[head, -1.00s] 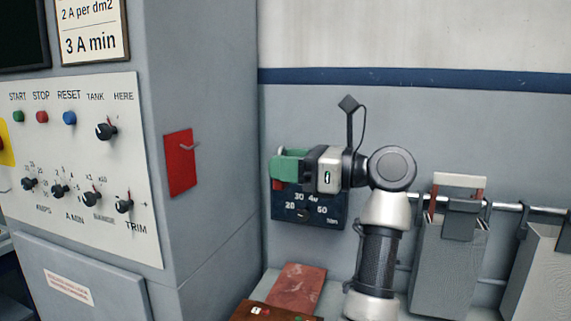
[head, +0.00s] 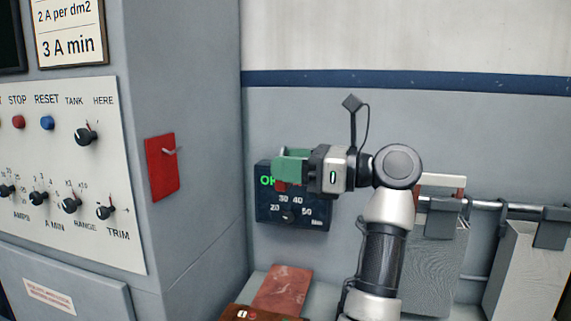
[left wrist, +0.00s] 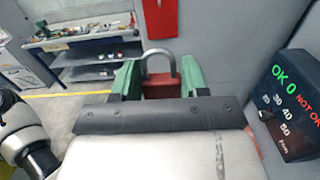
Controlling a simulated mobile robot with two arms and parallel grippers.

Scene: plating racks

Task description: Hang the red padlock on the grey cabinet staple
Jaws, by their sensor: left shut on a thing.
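My left gripper (head: 280,167) has green fingers and is shut on the red padlock (left wrist: 158,88). In the left wrist view the padlock's body is between the fingers, and its grey shackle stands upright above them. In the head view the fingers hide most of the padlock; a bit of red (head: 281,187) shows below them. The staple (head: 170,151) is a small grey prong sticking out from a red plate on the side of the grey cabinet (head: 185,80). The gripper is to the right of the staple, apart from it. The red plate also shows in the left wrist view (left wrist: 160,18). My right gripper is not in view.
A dark gauge box (head: 292,215) with numbers and green lit text is on the wall behind the gripper. Grey mesh containers (head: 530,270) hang from a rail at the right. A reddish slab (head: 284,289) lies below. The space between staple and gripper looks clear.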

